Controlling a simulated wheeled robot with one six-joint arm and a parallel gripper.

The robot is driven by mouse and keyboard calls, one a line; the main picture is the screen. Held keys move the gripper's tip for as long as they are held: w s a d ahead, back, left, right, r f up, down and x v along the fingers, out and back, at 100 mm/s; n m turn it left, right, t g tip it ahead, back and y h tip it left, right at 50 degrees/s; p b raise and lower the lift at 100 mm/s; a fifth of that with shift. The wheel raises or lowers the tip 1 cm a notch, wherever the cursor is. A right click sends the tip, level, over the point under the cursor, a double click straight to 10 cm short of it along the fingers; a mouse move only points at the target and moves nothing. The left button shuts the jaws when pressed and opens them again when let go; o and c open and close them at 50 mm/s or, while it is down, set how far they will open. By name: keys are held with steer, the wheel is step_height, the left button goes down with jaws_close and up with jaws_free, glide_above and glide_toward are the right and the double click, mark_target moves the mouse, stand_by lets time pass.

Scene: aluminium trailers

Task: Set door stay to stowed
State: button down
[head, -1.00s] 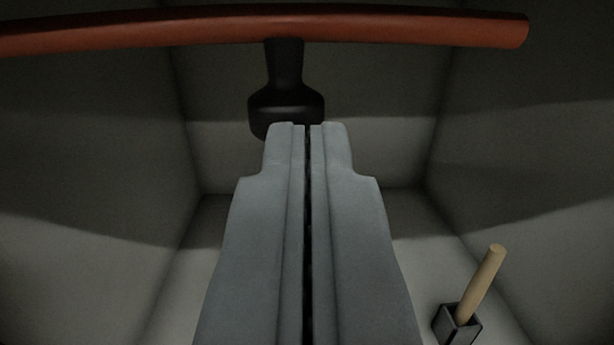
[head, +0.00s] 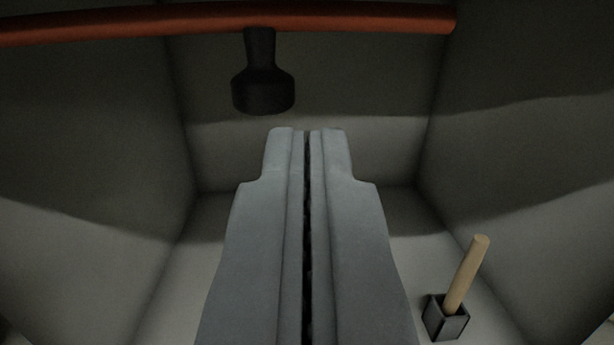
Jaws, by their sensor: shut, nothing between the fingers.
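The door stay appears to be the reddish-orange bar (head: 350,17) that runs across the top of the head view, with its right end in sight and its left side cut off by the frame. A black knob (head: 263,85) hangs below the bar on a short neck. My gripper (head: 307,132) is shut and empty, its fingertips pointing up the picture. The tips appear below and a little right of the knob, with a visible gap between them. How the bar is mounted is out of view.
A small dark square holder (head: 446,322) with a wooden stick (head: 467,274) standing tilted in it is on the floor at lower right. Grey walls (head: 310,155) enclose the space at the back, left and right. The floor right of my gripper is otherwise clear.

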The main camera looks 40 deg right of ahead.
steer(key=s+d+v, duration=0.1)
steer(key=d+v, duration=0.1)
steer(key=v, duration=0.9)
steer(key=s+a+r+n+t+y, duration=0.45)
steer(key=s+a+r+y, duration=0.45)
steer(key=s+a+r, duration=0.45)
steer(key=s+a+n+g+y, duration=0.1)
steer(key=s+a, duration=0.1)
steer(key=s, duration=0.9)
steer(key=s+a+r+n+g+y, duration=0.1)
steer(key=s+a+n+y, duration=0.1)
steer(key=s, duration=0.9)
steer(key=shift+s+a+y, duration=0.25)
steer(key=shift+s+y, duration=0.05)
steer(key=shift+d+r+n, duration=0.1)
steer(key=shift+n, duration=0.15)
